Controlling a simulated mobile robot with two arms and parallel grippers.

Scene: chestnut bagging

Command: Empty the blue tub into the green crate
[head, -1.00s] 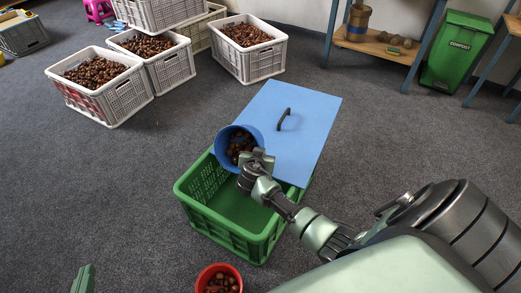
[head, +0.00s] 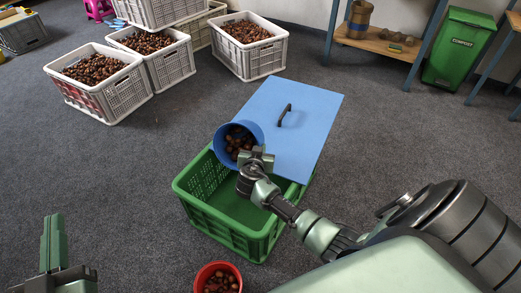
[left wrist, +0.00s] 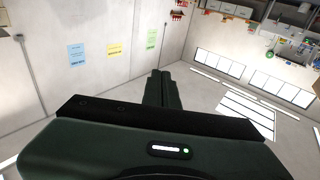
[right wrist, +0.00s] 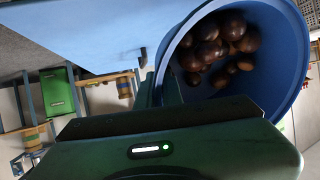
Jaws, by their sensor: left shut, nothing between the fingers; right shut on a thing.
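The blue tub (head: 238,141) is held over the back part of the green crate (head: 230,227), tilted so its mouth faces the head camera. Chestnuts lie inside the tub, and they also show in the right wrist view (right wrist: 215,45). My right gripper (head: 256,158) is shut on the tub's rim. The visible part of the crate's floor is bare. A blue lid (head: 300,135) with a dark handle covers the crate's back right part. My left gripper (head: 53,240) is shut and empty, raised at the lower left, away from the crate.
A red tub (head: 219,279) with chestnuts stands in front of the green crate. Grey crates full of chestnuts (head: 100,90) stand at the back left. A shelf (head: 375,45) and a green compost bin (head: 455,50) are at the back right. Carpet left of the green crate is clear.

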